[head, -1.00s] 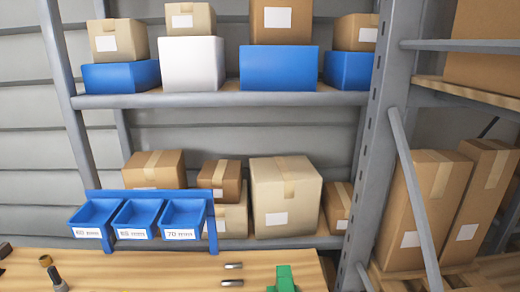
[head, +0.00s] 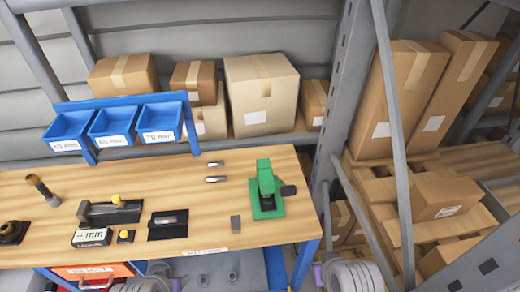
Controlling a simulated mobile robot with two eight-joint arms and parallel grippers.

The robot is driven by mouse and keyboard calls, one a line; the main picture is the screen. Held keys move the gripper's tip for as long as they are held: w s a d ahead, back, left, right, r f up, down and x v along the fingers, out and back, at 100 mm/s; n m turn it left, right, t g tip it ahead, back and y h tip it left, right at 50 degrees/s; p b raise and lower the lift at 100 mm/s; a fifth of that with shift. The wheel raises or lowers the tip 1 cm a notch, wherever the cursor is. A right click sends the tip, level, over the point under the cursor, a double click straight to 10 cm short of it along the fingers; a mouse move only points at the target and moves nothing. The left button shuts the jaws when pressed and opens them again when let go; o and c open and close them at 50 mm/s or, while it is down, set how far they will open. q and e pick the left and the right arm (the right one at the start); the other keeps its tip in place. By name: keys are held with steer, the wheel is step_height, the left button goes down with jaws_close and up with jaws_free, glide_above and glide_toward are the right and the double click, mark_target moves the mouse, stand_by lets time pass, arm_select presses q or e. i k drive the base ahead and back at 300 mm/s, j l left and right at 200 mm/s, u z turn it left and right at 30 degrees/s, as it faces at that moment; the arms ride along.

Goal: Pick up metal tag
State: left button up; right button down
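Two small silver pieces (head: 216,164) lie one in front of the other near the back of the bench. I cannot tell for sure which of these is the metal tag. Grey rounded parts of my arms show at the bottom edge, below the bench front. Neither gripper is visible.
A blue rack holds three blue bins (head: 163,121) labelled in mm at the back left. A caliper-like tool (head: 105,210), a small display box (head: 91,237) and a dark pad (head: 168,224) lie on the left. A metal shelf post (head: 345,90) stands right of the bench.

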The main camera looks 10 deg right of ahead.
mark_target(268, 200)
steer(key=k+j+z, duration=0.2)
steer(key=j, duration=0.25)
steer(key=j+z, duration=0.2)
steer(key=j, duration=0.25)
steer(key=k+j+z, duration=0.2)
steer(key=j, duration=0.2)
